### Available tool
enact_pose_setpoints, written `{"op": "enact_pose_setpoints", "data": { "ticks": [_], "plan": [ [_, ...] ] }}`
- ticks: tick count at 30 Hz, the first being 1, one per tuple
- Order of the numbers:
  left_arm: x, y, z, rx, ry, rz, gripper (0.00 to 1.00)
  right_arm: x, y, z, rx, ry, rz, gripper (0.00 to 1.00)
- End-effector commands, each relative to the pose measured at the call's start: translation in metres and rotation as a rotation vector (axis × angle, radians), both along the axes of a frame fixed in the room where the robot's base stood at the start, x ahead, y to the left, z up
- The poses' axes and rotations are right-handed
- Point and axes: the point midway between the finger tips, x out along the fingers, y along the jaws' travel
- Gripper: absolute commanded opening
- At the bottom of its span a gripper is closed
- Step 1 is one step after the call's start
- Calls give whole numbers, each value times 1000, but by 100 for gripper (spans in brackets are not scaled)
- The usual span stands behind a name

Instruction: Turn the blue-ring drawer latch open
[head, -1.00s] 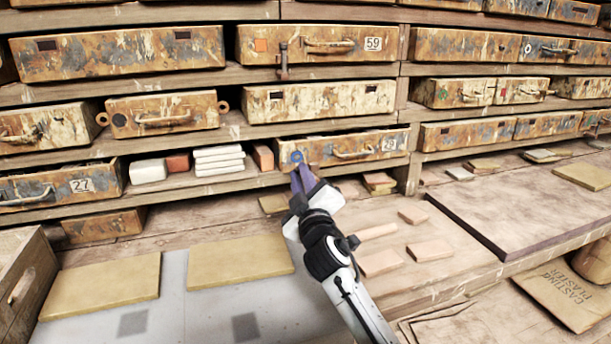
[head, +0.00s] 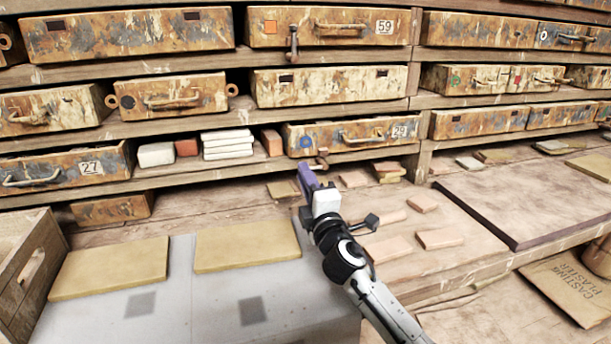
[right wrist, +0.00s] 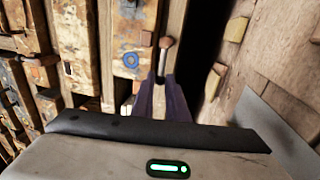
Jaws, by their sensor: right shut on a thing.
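The blue-ring drawer (head: 350,134) is a rusty, paint-worn drawer front with a blue ring (head: 305,141), a curved handle and the label 29. Its face looks closed in its shelf. Its latch (head: 321,158) is a small brown bar at the lower edge of the front; it also shows in the right wrist view (right wrist: 165,50), beside and below the blue ring (right wrist: 131,60). The bar lies roughly sideways along the shelf edge. My right gripper (head: 304,170) has purple fingers, shut on the latch's near end. My left gripper is not in view.
Drawer 59 (head: 335,27) above has a similar latch (head: 293,42) hanging down. White blocks (head: 227,144) and a reddish block stand left of the blue-ring drawer. Several flat tiles (head: 440,238) lie on the bench near my right arm. A wooden crate (head: 40,262) stands at left.

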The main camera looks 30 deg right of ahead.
Motion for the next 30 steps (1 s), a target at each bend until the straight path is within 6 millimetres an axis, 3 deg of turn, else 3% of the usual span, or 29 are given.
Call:
{"op": "enact_pose_setpoints", "data": {
  "ticks": [16,17,18,30],
  "plan": [
    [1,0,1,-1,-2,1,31,0,0,-3,-22,8,0,0],
    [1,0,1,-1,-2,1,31,0,0,-3,-21,8,1,18],
    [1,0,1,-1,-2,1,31,0,0,-3,-21,8,1,25],
    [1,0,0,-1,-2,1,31,-7,2,-4,-21,6,1,26]
  ]
}}
